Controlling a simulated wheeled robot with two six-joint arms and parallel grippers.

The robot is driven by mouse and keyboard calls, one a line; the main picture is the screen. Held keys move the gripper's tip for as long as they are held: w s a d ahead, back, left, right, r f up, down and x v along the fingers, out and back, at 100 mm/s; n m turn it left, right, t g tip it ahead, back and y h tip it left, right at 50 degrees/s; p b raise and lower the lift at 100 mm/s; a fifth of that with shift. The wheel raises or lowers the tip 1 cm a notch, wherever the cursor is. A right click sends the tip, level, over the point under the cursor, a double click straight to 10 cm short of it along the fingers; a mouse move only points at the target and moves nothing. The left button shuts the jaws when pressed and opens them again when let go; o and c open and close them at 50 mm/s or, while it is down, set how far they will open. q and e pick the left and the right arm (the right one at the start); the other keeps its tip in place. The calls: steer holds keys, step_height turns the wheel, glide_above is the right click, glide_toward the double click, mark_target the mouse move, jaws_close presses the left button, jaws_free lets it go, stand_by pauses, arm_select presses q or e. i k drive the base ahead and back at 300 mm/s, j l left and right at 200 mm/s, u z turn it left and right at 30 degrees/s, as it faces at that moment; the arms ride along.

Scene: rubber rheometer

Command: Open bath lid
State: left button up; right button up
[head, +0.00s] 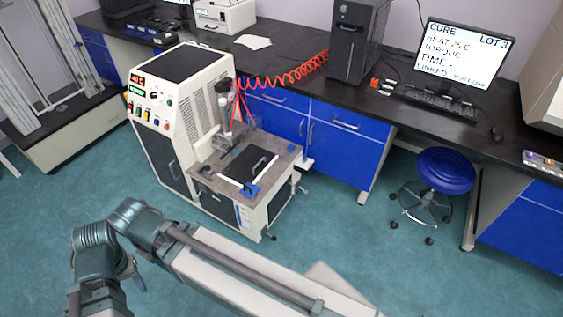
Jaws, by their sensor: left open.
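The bath lid (249,167) is a black, flat panel with a dark handle on it. It lies flat and looks shut on the brown top (206,172) of the low front part of the rheometer (184,90), between pale side strips. A blue piece (250,190) sits at its near corner. My left arm is folded at the lower left. Its gripper (129,268) shows only in small part behind the arm links, well short of the machine and touching nothing visible. My right gripper is out of view.
A vertical column with red hoses stands on the brown top behind the lid. A black bench with blue drawers (345,123) runs behind, with a computer and monitor (462,55). A blue stool (445,170) stands at right. Green floor is clear before the machine.

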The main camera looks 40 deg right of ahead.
mark_target(247, 165)
steer(key=z, duration=1.2)
steer(key=i+z, duration=0.3)
steer(key=i, duration=0.15)
steer(key=i+j+z, duration=0.2)
steer(key=i+z, duration=0.15)
steer(key=i, duration=0.05)
